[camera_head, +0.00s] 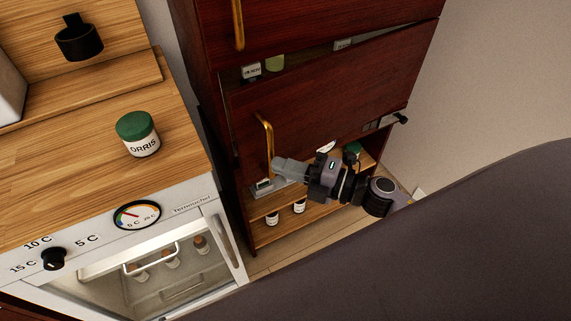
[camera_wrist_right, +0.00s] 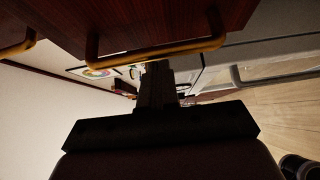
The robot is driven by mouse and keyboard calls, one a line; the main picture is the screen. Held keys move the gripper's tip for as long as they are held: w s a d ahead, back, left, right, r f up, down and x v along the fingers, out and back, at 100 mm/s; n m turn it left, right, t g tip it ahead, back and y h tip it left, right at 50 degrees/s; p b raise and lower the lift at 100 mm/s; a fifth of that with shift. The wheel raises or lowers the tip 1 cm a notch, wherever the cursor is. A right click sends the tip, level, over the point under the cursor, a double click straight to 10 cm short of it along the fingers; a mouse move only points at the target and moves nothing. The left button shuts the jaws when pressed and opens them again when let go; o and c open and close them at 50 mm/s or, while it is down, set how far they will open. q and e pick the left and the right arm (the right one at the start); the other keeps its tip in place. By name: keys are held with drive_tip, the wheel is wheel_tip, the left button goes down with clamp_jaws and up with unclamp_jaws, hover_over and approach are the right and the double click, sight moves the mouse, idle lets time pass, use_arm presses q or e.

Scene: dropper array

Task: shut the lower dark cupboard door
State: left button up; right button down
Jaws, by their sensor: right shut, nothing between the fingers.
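The lower dark cupboard door (camera_head: 325,95) is reddish-brown wood with a long brass handle (camera_head: 267,140) near its left edge. It stands ajar, with a gap along its top and shelves showing below it. My right gripper (camera_head: 277,170) is shut and empty, close by the lower end of that handle. In the right wrist view, the shut fingers (camera_wrist_right: 156,88) are just below a brass handle (camera_wrist_right: 150,49) on dark wood; I cannot tell whether they touch it. My left gripper is not in view.
The upper cupboard door (camera_head: 300,20) has its own brass handle (camera_head: 238,25). Small jars stand on the cupboard's lower shelves (camera_head: 285,222). Floor (camera_head: 262,262) shows between.

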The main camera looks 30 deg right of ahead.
sight(256, 146)
drive_tip(key=shift+w, duration=0.15)
drive_tip(key=shift+m+t+h, duration=0.7)
drive_tip(key=shift+h, duration=0.1)
drive_tip(key=w, duration=0.2)
drive_tip(key=w+a, duration=0.1)
drive_tip(key=w, duration=0.3)
drive_tip(key=shift+w+a+p, duration=0.3)
drive_tip(key=shift+a+p, duration=0.1)
drive_tip(key=shift+s, duration=0.15)
